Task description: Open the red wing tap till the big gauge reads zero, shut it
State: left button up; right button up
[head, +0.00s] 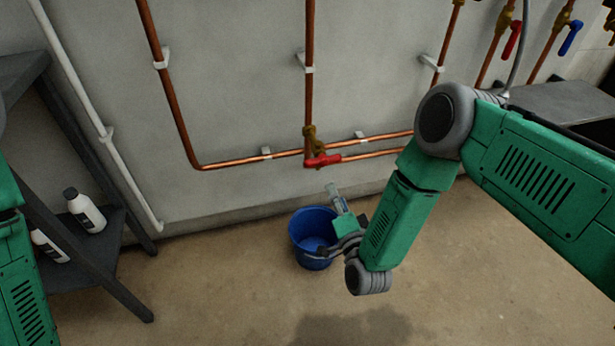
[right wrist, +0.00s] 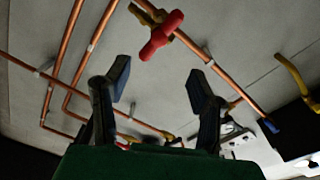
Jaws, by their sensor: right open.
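The red wing tap (head: 322,160) sits on a brass valve at the foot of a vertical copper pipe, low on the wall. It also shows in the right wrist view (right wrist: 160,36), beyond and above the gap between my fingers. My right gripper (head: 337,197) is below the tap, over the blue bucket's right side in the picture, and apart from the tap. In the right wrist view its two dark fingers (right wrist: 160,82) stand wide apart with nothing between them. The big gauge is not in view. My left gripper is out of view.
A blue bucket (head: 298,232) stands on the floor below the tap. Copper pipes (head: 250,160) run along the wall. A red lever (head: 513,40) and a blue lever (head: 571,38) hang upper right. A dark shelf (head: 75,247) with white bottles (head: 86,212) stands left. Middle floor is clear.

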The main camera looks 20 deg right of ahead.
jog(key=b, duration=0.2)
send_near(324, 165)
jog(key=w, duration=0.3)
jog(key=w+b, duration=0.2)
jog(key=w, duration=0.6)
jog(key=shift+a, duration=0.1)
jog(key=shift+w+d, duration=0.25)
jog(key=shift+d, duration=0.2)
jog(key=shift+a+r, duration=0.1)
jog(key=shift+a, duration=0.2)
jog(key=c, duration=0.3)
jog(key=shift+a, duration=0.25)
grip_shut()
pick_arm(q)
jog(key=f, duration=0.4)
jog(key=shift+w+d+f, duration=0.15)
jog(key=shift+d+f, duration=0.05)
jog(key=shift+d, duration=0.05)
pick_arm(e)
jog(key=shift+d, duration=0.15)
